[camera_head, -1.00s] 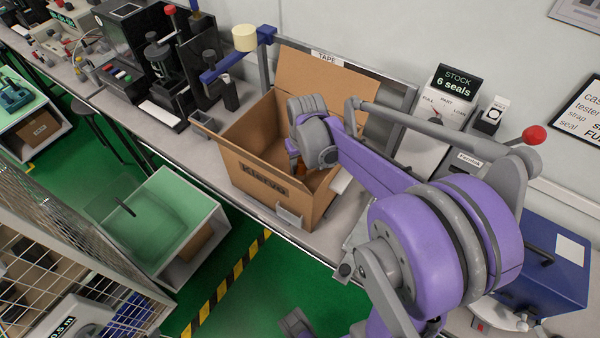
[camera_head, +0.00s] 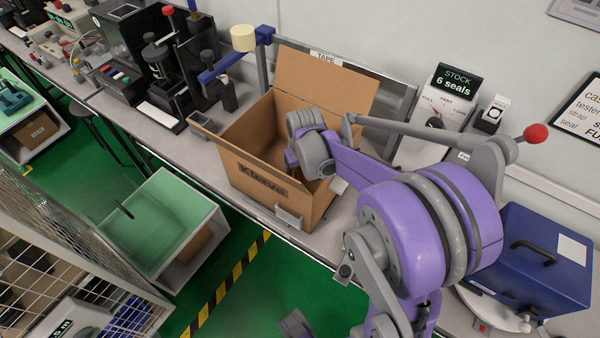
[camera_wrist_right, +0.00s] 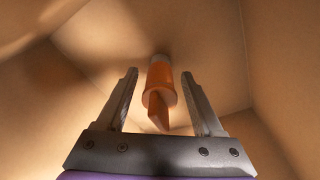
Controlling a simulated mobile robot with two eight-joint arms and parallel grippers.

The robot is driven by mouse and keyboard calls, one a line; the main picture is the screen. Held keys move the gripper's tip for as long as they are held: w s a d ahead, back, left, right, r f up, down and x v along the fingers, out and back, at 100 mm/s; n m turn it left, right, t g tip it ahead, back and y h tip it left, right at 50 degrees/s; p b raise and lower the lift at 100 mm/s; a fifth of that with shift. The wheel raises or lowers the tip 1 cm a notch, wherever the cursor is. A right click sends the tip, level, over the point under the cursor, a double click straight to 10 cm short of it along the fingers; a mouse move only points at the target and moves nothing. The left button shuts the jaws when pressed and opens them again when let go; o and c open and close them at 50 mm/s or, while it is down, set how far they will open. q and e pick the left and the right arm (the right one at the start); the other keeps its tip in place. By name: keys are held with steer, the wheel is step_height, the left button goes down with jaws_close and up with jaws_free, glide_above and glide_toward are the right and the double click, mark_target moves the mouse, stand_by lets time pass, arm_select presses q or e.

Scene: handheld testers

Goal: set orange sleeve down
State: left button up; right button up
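The orange sleeve (camera_wrist_right: 160,88) shows in the right wrist view inside the cardboard box, whose wall (camera_head: 255,185) carries the word Kleevo in the head view. The sleeve lies beyond and between the spread fingers of my right gripper (camera_wrist_right: 158,92), with a gap on each side. The gripper is open and nothing is pinched in it. In the head view my right arm reaches down into the box, and its wrist hides the gripper and the sleeve. Whether the sleeve rests fully on the box floor is hard to tell. My left gripper is not clearly visible.
A blue case (camera_head: 545,265) stands on the bench to the right. A stock sign (camera_head: 458,80) reading 6 seals stands behind my arm. A black press (camera_head: 165,70) stands left of the box. A green-lined bin (camera_head: 150,235) is below the bench.

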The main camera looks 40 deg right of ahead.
steer(key=shift+r, duration=0.55)
steer(key=r, duration=0.3)
steer(key=s+r+p, duration=0.1)
steer(key=r, duration=0.3)
steer(key=r+p, duration=0.1)
steer(key=r, duration=0.3)
steer(key=shift+s+a+r, duration=0.1)
steer(key=shift+s+a, duration=0.1)
stand_by(0.4)
